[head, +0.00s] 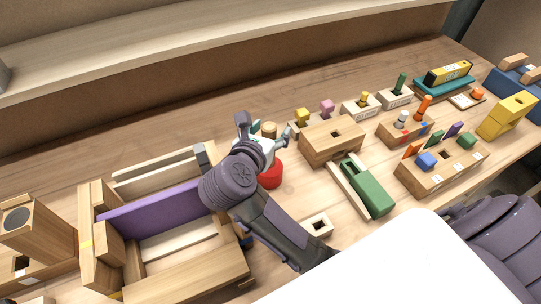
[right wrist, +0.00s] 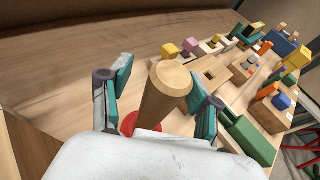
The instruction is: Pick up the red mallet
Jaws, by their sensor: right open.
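The red mallet stands upright on the table, its red head (head: 271,176) down and its wooden handle (head: 269,128) pointing up. In the right wrist view the handle (right wrist: 166,88) rises between the fingers, and part of the red head (right wrist: 128,122) shows at its foot. My right gripper (head: 264,130) is open, with one teal-padded finger on each side of the handle. In the right wrist view, gaps show between the handle and both fingers of the gripper (right wrist: 158,86). My right wrist hides part of the mallet in the head view. My left gripper is not in view.
A wooden frame with a purple board (head: 155,212) stands left of the mallet. A wooden block with a slot (head: 333,142) and a green block (head: 369,190) lie to the right. Several small peg holders stand further right. The table behind the mallet is clear.

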